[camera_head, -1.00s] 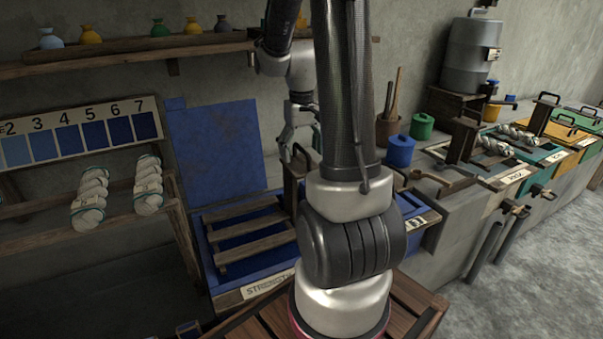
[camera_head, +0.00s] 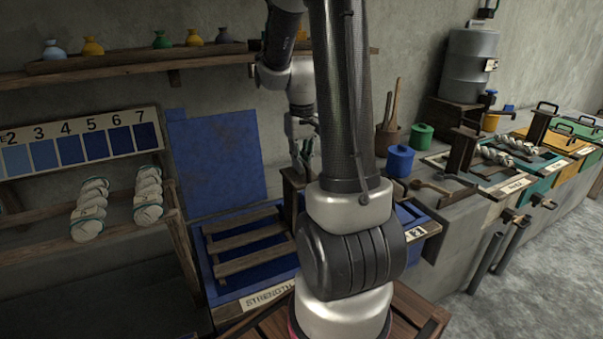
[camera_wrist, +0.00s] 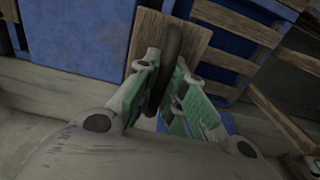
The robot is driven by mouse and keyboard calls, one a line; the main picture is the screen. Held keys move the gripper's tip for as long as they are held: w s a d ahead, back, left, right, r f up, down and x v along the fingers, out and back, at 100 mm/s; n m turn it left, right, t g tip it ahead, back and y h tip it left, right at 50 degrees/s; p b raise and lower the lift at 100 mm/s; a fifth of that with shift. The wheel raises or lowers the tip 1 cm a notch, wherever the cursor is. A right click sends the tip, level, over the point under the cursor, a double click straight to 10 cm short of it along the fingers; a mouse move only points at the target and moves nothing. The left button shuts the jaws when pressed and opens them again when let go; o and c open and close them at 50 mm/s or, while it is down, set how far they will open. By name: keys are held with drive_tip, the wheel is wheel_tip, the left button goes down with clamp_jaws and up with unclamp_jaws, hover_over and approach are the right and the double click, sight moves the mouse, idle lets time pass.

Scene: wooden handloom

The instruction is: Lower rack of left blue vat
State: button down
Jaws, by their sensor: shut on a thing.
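The left blue vat (camera_head: 209,262) stands low in the middle of the head view, with its blue lid panel (camera_head: 215,160) upright behind it. Its wooden slatted rack (camera_head: 245,247) shows at the vat's top, with its right part hidden behind my arm. A wooden upright (camera_head: 291,196) with a dark handle stands at the rack's right side. My gripper (camera_head: 305,160) is at the top of this upright. In the wrist view, my gripper (camera_wrist: 168,98) has its green pads shut on the dark curved handle (camera_wrist: 172,62), in front of the wooden upright (camera_wrist: 150,35).
White skeins (camera_head: 148,195) hang on the rack at left, under a numbered blue colour chart (camera_head: 85,140). A shelf (camera_head: 120,59) with small bottles runs above. A blue pot (camera_head: 399,161), a green pot (camera_head: 421,134) and further vats stand on the right.

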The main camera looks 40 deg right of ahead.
wheel_tip(320, 180, down, 18)
drive_tip(key=shift+f, duration=0.1)
idle(1.0)
drive_tip(key=shift+c, duration=1.2)
unclamp_jaws()
wheel_tip(320, 180, up, 7)
